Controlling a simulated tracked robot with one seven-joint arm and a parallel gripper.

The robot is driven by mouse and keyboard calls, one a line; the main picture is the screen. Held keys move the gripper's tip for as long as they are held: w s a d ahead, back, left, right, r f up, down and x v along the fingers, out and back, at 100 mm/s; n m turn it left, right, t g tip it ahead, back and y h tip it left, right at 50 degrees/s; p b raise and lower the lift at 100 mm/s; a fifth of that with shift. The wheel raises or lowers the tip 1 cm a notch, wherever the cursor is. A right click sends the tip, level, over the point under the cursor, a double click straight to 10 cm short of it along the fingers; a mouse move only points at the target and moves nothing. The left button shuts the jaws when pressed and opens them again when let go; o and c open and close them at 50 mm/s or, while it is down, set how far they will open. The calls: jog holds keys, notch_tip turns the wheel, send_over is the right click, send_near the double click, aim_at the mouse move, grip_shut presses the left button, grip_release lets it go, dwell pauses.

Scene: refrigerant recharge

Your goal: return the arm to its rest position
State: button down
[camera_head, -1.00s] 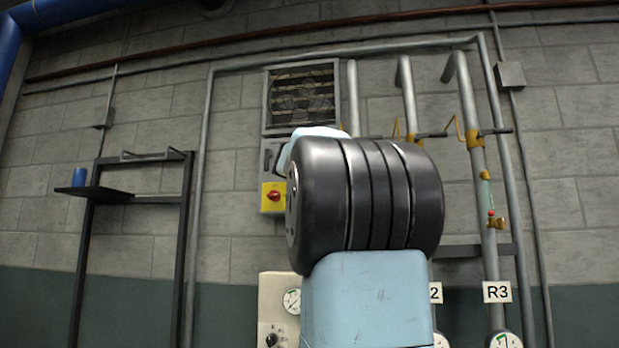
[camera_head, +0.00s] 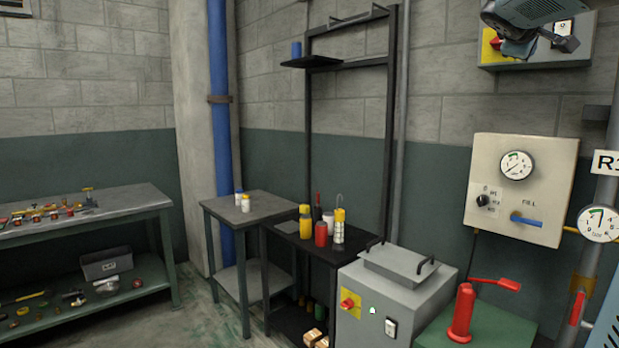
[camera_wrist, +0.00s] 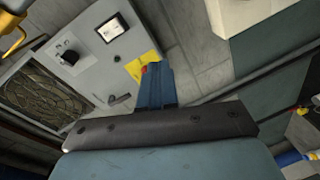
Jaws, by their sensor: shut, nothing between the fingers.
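My gripper (camera_wrist: 155,85) shows in the middle of the wrist view as two blue fingers pressed together with nothing between them. Its dark mounting bar (camera_wrist: 160,127) lies across the lower part of that view. Beyond the fingertips is a grey control box (camera_wrist: 88,68) with a meter, a black knob and a yellow plate with a red switch (camera_wrist: 142,69). The fingers partly overlap the plate; I cannot tell how far apart they are. In the head view, part of my arm's end (camera_head: 520,25) hangs at the top right edge, in front of a wall box (camera_head: 540,52).
A gauge panel (camera_head: 545,150) is on the wall at right. A grey machine (camera_head: 410,312) stands below, beside a red hand pump (camera_head: 462,315). Two small tables (camera_head: 225,215) and a workbench (camera_head: 110,200) with parts stand to the left. The floor (camera_head: 225,325) between them is clear.

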jog(key=s+a+f+m+g+y, duration=0.1)
jog(key=s+a+f+y, duration=0.3)
jog(key=s+a+f, duration=0.4)
jog(key=s+a+f+m+g+y, duration=0.2)
jog(key=s+a+f, duration=0.6)
jog(key=f, duration=1)
jog(key=s+a+f+m+g+y, duration=0.2)
jog(key=s+a+f+y, duration=0.3)
jog(key=f, duration=0.9)
jog(key=s+a, duration=0.3)
jog(key=a, duration=0.1)
jog(key=shift+s+a+g+y, duration=0.2)
jog(key=shift+a+g+y, duration=0.15)
jog(key=shift+g+y, duration=0.05)
jog(key=c, duration=1.8)
grip_release()
